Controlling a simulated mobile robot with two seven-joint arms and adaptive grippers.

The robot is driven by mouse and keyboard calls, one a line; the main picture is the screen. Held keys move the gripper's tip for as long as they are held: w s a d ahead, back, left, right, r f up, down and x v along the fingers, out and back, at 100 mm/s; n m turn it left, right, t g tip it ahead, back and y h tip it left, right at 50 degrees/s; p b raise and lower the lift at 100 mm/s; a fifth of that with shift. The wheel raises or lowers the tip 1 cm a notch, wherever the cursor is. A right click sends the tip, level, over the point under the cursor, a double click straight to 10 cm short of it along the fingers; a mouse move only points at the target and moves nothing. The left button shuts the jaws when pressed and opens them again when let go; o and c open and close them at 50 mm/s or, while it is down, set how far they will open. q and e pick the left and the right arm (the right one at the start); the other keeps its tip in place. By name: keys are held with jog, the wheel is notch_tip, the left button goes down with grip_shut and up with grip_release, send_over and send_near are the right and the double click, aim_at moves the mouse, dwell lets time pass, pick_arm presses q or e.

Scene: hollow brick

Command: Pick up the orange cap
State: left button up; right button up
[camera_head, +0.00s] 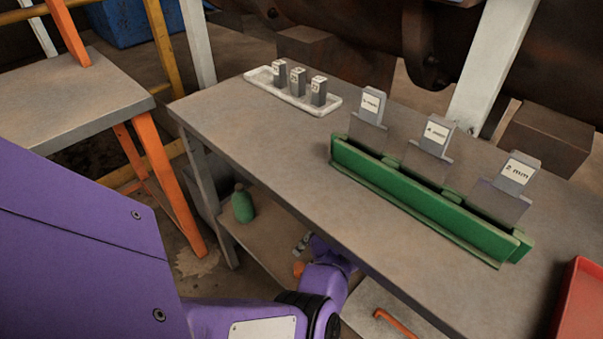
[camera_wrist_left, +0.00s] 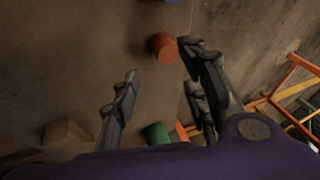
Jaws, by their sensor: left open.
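The orange cap (camera_wrist_left: 162,46) shows in the left wrist view as a small round piece on a brown surface, just beyond the fingertips and closer to the right-hand finger. In the head view a small orange spot, likely the same cap (camera_head: 298,269), shows on the lower shelf beside my left gripper (camera_head: 302,245), partly hidden by my purple arm. My left gripper is open in the left wrist view (camera_wrist_left: 158,68), with nothing between its fingers. Contact with the cap cannot be told. My right gripper is not in view.
The grey table top (camera_head: 270,150) overhangs the lower shelf (camera_head: 265,245). A green bottle (camera_head: 242,204) stands on the shelf, left of my gripper. A red bin (camera_head: 580,300) is at right.

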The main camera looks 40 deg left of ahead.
aim_at(303, 264)
pick_arm(q)
jog(key=shift+x, duration=1.15)
jog(key=x, duration=0.1)
jog(key=b+x, duration=0.1)
jog(key=x, duration=0.3)
jog(key=shift+s+d+f+b, duration=0.15)
jog(key=shift+d+b, duration=0.15)
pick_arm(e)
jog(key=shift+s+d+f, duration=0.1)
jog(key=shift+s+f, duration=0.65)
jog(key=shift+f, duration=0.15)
pick_arm(q)
jog(key=c, duration=0.8)
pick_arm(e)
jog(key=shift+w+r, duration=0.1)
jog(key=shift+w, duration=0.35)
